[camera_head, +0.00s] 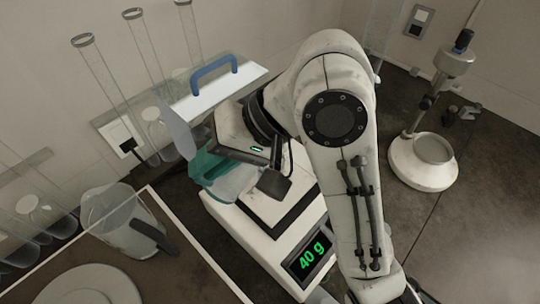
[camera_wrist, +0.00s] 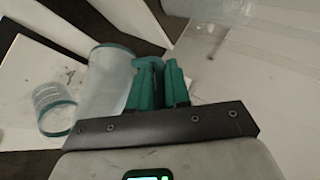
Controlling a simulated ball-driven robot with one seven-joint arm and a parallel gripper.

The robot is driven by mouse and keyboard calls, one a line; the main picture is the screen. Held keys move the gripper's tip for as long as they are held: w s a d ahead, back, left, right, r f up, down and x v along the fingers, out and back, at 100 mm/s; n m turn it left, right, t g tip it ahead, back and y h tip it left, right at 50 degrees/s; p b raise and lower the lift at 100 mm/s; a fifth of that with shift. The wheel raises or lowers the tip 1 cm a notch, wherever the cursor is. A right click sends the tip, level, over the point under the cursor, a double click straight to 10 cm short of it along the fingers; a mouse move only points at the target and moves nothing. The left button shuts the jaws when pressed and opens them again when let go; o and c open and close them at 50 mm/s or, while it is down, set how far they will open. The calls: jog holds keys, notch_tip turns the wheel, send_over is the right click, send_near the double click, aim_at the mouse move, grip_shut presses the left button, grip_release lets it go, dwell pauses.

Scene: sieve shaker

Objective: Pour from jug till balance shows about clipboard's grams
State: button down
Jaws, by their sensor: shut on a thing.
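The clear jug with teal parts (camera_head: 212,172) is held at my gripper (camera_head: 238,168), over the left side of the balance. In the wrist view, the jug's clear body (camera_wrist: 108,78) lies left of the teal grip area (camera_wrist: 158,84); I cannot tell handle from fingertips there. The jug looks tilted; its contents are unclear. A small clear vessel with a teal rim (camera_wrist: 56,112) shows lower left in the wrist view. The balance (camera_head: 250,235) has a green display (camera_head: 307,255) reading 40 g.
A clear pitcher with a dark handle (camera_head: 112,212) stands at left. Tall glass tubes (camera_head: 95,75) stand along the back wall, close behind the jug. A white round-based device (camera_head: 425,165) is at right. Dark bench is clear between it and my arm.

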jog(key=shift+w+d+y+b, duration=0.15)
jog(key=shift+y+b, duration=0.35)
dwell(2.7)
